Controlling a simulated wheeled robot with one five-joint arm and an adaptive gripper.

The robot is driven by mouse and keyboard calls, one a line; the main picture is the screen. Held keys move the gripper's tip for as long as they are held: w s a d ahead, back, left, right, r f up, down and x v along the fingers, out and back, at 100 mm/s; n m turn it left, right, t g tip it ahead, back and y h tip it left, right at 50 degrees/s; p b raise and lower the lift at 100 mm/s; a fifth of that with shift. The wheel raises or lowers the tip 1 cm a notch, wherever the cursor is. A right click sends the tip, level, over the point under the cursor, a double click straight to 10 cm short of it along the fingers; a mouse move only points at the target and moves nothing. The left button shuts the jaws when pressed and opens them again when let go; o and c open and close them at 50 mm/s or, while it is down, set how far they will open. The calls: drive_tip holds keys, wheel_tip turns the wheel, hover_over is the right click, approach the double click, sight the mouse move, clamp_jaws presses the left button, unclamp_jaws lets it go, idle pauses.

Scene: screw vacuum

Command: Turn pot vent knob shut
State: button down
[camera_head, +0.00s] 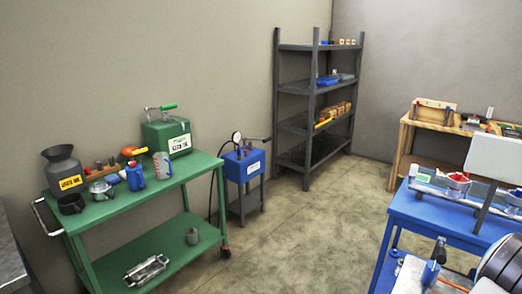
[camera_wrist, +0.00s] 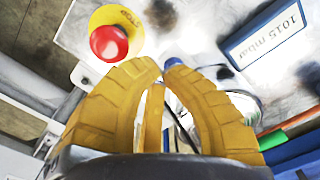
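In the wrist view, the two yellow ribbed fingers of my gripper (camera_wrist: 162,70) arch inward, and their tips are close together. A small blue piece (camera_wrist: 173,62), possibly the vent knob, shows right at the tips. It is partly hidden by the right finger, and I cannot tell whether the fingers touch it. Behind the right finger is a round, shiny rim (camera_wrist: 247,98), perhaps of the pot; most of it is hidden. In the head view, my gripper cannot be made out.
A red button on a yellow base (camera_wrist: 108,42) sits left of the fingertips, and a display reading 1015 mbar (camera_wrist: 266,33) sits right. In the head view, a blue table (camera_head: 425,212) stands at right, a green cart (camera_head: 195,178) at left.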

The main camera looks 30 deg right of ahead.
wheel_tip(320, 180, up, 2)
drive_tip(key=shift+r+p, duration=0.2)
drive_tip(key=shift+p, duration=0.4)
drive_tip(key=shift+w+f+b, duration=0.15)
drive_tip(key=shift+w+f, duration=0.2)
drive_tip(key=shift+f, duration=0.6)
drive_tip(key=shift+w+f+b, duration=0.15)
drive_tip(key=shift+w+f, duration=0.15)
drive_tip(key=shift+f, duration=0.7)
drive_tip(key=shift+w+f+b, duration=0.15)
drive_tip(key=shift+w+f, duration=0.2)
drive_tip(key=shift+f, duration=0.6)
drive_tip(key=shift+a+f, duration=0.15)
drive_tip(key=shift+f, duration=0.05)
drive_tip(key=shift+f, duration=0.1)
drive_tip(key=shift+s+d, duration=0.2)
drive_tip(key=shift+d, duration=0.25)
